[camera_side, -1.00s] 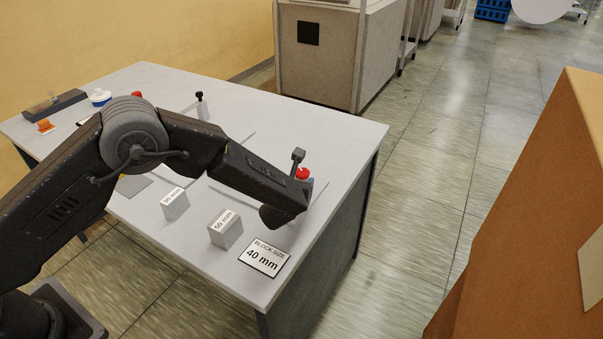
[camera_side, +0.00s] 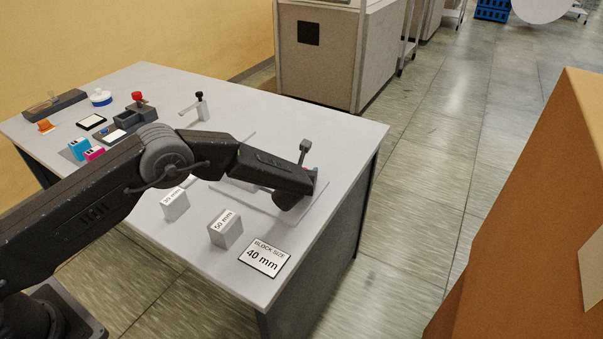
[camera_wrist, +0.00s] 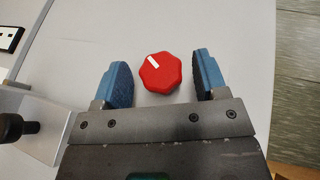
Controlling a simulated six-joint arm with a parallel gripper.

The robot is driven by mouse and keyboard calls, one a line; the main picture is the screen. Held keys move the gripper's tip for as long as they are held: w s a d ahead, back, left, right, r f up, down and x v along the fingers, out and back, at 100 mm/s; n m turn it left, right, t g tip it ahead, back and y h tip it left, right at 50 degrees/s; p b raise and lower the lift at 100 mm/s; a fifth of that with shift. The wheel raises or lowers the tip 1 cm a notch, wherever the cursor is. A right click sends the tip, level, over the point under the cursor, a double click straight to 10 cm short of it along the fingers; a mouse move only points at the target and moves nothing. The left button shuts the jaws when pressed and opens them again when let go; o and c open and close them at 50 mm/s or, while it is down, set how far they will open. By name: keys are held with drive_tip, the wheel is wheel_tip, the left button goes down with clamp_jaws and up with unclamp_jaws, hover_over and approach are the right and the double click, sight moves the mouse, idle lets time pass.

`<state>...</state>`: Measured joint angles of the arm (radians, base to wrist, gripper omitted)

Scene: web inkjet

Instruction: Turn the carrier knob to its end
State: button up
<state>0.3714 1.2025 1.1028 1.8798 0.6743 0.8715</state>
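The red carrier knob (camera_wrist: 160,74) shows in the wrist view as a faceted disc with a white mark pointing to its upper left. My gripper (camera_wrist: 161,80) is open, with one blue finger on each side of the knob. Gaps show between the knob and both fingers, the wider one on the right. In the side view my gripper (camera_side: 290,200) is over the right end of the table, and my arm hides nearly all of the knob.
Blocks marked 50 mm (camera_side: 226,229) and 30 mm (camera_side: 175,204) stand near the table's front edge. A sign (camera_side: 264,258) reads 40 mm. A black lever (camera_side: 304,152) rises close behind my gripper. Cyan (camera_side: 78,149) and magenta (camera_side: 94,154) items sit at the left.

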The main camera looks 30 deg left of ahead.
drive_tip(key=c, duration=0.8)
drive_tip(key=shift+a+r+m+t+h, duration=0.1)
drive_tip(key=shift+a+m+t+h, duration=0.1)
drive_tip(key=shift+m+h, duration=1)
drive_tip(key=shift+a+m+t+h, duration=0.1)
drive_tip(key=shift+m+t+h, duration=0.1)
drive_tip(key=shift+m+h, duration=1)
drive_tip(key=shift+h, duration=0.3)
drive_tip(key=o, duration=0.9)
drive_tip(key=shift+s, duration=0.1)
drive_tip(key=v, duration=1.3)
drive_tip(key=shift+s+r, duration=0.15)
drive_tip(key=shift+s, duration=0.1)
